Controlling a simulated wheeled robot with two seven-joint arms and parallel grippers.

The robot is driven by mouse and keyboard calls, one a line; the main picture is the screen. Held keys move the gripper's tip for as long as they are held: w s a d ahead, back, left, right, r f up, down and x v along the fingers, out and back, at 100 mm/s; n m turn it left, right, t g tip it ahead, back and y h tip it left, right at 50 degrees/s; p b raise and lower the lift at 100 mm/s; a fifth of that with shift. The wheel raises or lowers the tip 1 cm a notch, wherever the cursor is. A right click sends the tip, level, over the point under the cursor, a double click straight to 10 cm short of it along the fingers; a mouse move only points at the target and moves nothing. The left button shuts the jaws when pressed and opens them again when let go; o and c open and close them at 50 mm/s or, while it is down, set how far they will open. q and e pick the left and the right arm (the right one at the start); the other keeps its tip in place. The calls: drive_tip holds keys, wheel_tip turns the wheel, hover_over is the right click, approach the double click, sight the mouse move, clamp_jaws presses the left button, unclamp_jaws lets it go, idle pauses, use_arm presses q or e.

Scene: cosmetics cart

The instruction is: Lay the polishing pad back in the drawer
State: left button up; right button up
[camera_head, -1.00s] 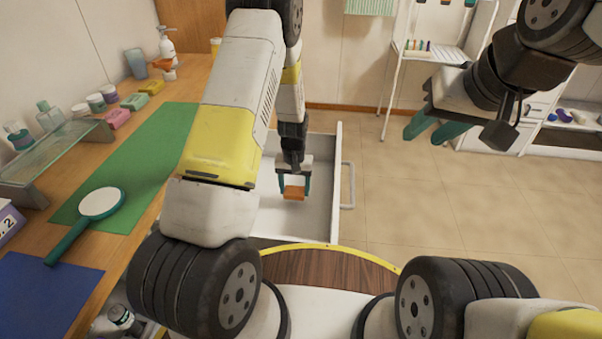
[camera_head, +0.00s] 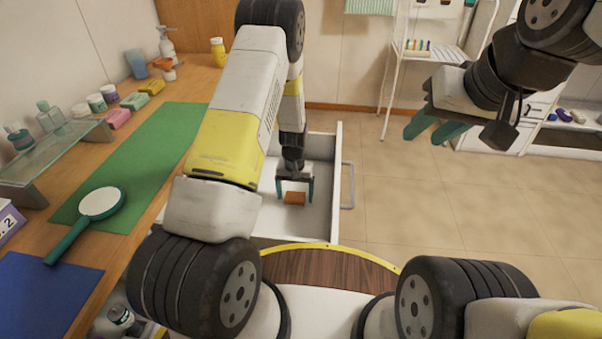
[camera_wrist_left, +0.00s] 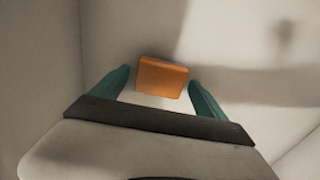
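The polishing pad (camera_head: 295,198) is a small orange block. It lies inside the open white drawer (camera_head: 336,190), on its floor as far as I can tell. In the left wrist view the pad (camera_wrist_left: 162,77) sits between and just beyond the fingertips, with a paler part below its orange face. My left gripper (camera_head: 294,190) is over the drawer with its teal fingers spread. In the left wrist view the gripper (camera_wrist_left: 160,88) shows gaps on both sides of the pad. My right gripper (camera_head: 427,130) is open and empty, up at the right over the floor.
The wooden counter at left holds a green mat (camera_head: 150,160), a teal hand mirror (camera_head: 100,203), a blue mat (camera_head: 45,295) and a glass shelf (camera_head: 55,155) with bottles nearby. The drawer walls stand close around my left gripper. A white rack (camera_head: 425,50) stands at the back.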

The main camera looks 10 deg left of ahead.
use_arm(q)
drive_tip(key=shift+r, duration=0.1)
wheel_tip(320, 180, up, 12)
wheel_tip(320, 180, up, 10)
drive_tip(key=r+t+h, duration=0.1)
hover_over(295, 196)
drive_tip(key=s, duration=0.2)
drive_tip(key=s+a+r+t+h, duration=0.1)
drive_tip(key=s+r, duration=0.2)
drive_tip(key=r, duration=0.2)
drive_tip(key=s+r+t, duration=0.1)
drive_tip(key=s+r, duration=0.2)
drive_tip(key=r, duration=0.2)
drive_tip(key=s+r+t, duration=0.1)
drive_tip(key=s+r, duration=0.4)
drive_tip(key=s, duration=0.3)
drive_tip(key=s+a+r+t, duration=0.1)
drive_tip(key=s+r+t, duration=0.1)
drive_tip(key=s+r, duration=0.4)
drive_tip(key=s, duration=0.3)
drive_tip(key=shift+a+m, duration=0.25)
drive_tip(key=shift+m, duration=0.05)
